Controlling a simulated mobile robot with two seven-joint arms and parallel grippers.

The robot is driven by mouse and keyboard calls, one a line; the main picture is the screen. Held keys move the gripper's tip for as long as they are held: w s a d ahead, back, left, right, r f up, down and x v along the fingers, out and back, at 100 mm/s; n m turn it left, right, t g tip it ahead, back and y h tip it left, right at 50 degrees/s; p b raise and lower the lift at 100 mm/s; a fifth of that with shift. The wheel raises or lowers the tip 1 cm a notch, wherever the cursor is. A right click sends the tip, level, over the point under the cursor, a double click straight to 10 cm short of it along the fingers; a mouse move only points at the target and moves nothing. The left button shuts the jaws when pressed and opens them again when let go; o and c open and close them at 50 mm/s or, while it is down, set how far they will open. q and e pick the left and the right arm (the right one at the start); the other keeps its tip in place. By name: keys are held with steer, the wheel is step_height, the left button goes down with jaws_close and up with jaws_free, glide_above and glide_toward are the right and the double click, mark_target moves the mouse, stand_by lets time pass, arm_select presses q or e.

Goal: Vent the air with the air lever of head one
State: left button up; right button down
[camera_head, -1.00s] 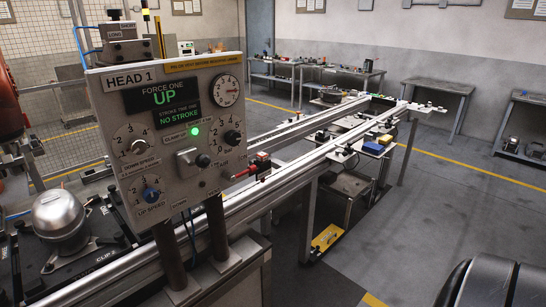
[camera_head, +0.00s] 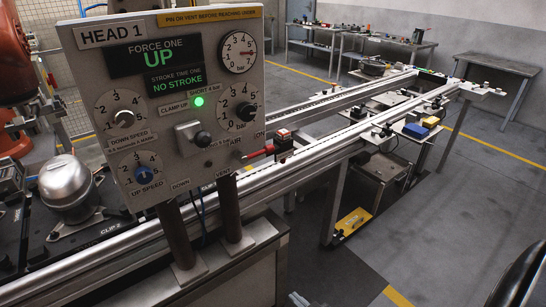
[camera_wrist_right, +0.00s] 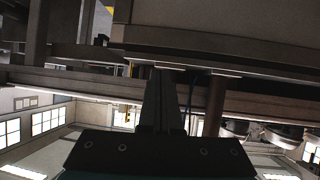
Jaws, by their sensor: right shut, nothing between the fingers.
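The head one panel (camera_head: 165,95) stands on two posts at the left of the head view. Its screen reads UP and NO STROKE, and a green lamp is lit. The air lever (camera_head: 258,153) is a thin red handle at the panel's lower right edge, beside the AIR and VENT lettering. It points out to the right, tilted slightly up. The pressure gauge (camera_head: 239,53) is at the panel's top right. My right gripper (camera_wrist_right: 165,74) is shut and empty in the right wrist view. In the head view only a small part shows at the bottom edge, below and apart from the lever. My left gripper is out of view.
Long metal rails (camera_head: 340,120) run behind the panel to the back right. A black block with a red top (camera_head: 283,140) sits near the lever's end. A silver dome (camera_head: 68,188) stands at left. Open floor (camera_head: 460,200) lies to the right.

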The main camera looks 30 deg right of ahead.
steer(key=w+d+r+t+b, duration=0.15)
steer(key=w+r+t, duration=0.25)
steer(key=r, duration=0.5)
steer(key=w+d+r+t, duration=0.25)
steer(key=w+r, duration=0.25)
steer(key=r, duration=0.5)
steer(key=n+t+y, duration=0.1)
steer(key=t+y, duration=0.2)
steer(key=t, duration=0.3)
glide_toward(273, 149)
steer(key=s+a+r, duration=0.2)
steer(key=s+r, duration=0.1)
steer(key=r, duration=0.2)
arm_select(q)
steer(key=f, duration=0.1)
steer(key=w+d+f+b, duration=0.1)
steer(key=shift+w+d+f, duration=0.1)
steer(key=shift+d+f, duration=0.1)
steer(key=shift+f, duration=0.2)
arm_select(e)
steer(key=shift+d+f, duration=0.2)
steer(key=shift+h, duration=0.3)
